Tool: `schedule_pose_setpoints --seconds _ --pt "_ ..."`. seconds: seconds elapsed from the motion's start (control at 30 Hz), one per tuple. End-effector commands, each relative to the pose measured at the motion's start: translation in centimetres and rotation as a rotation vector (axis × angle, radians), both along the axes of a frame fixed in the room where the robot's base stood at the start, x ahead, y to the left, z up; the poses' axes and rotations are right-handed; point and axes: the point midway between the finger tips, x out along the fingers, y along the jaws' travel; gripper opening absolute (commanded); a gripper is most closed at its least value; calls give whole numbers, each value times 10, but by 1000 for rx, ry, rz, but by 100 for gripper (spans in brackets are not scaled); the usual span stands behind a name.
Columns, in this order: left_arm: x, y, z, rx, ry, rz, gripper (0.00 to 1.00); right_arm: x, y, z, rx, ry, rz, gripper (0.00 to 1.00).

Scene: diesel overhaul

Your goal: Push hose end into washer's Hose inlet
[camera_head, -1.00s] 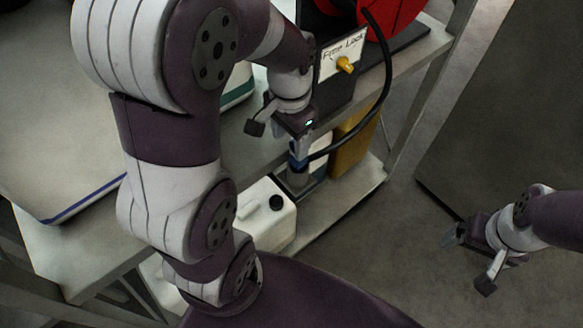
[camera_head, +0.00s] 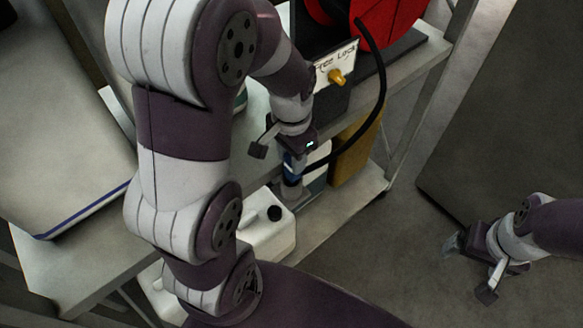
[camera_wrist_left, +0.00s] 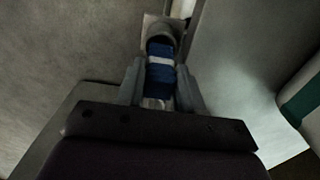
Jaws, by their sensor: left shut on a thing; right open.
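My left gripper (camera_head: 293,163) is shut on the hose end (camera_wrist_left: 160,72), a blue piece with a white band that sits between both fingers in the left wrist view. A grey rounded end shows beyond the blue piece there. In the head view the black hose (camera_head: 372,115) curves from the red reel (camera_head: 392,22) down to this gripper, above the lower shelf. I cannot make out the washer's Hose inlet in either view. My right gripper (camera_head: 453,244) is open and empty, over the floor at the right.
A panel marked "Free Lock" (camera_head: 336,62) with a yellow knob (camera_head: 336,76) stands by the reel. A white jug (camera_head: 265,238) with a black cap and a yellow-brown container (camera_head: 352,152) stand on the lower shelf (camera_head: 350,200). Open floor lies right of the shelf.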

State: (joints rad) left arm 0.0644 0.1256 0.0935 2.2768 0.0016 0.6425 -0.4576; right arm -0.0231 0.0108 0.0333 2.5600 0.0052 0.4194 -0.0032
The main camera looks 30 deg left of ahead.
Motion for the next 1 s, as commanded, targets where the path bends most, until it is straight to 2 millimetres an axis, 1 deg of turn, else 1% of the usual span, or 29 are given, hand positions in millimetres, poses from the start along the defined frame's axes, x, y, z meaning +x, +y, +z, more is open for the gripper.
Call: schedule_pose_setpoints --seconds 0.07,0.17,0.3,0.37,0.43,0.6,1.0 --pt "0 0 4 1 1 -1 0 0 0 0 0 0 0 89" --pt "1 0 24 2 -4 0 0 0 0 1 0 0 0 89" --pt "1 1 60 1 -5 0 0 0 0 1 0 0 0 89" --pt "1 0 73 2 -4 0 0 0 0 1 0 0 0 89" --pt "0 0 93 1 0 -1 0 0 0 15 0 1 0 89" --pt "-1 0 111 1 2 -1 0 0 0 30 0 0 0 89" --pt "0 0 140 1 2 -1 0 0 0 61 0 0 0 89"
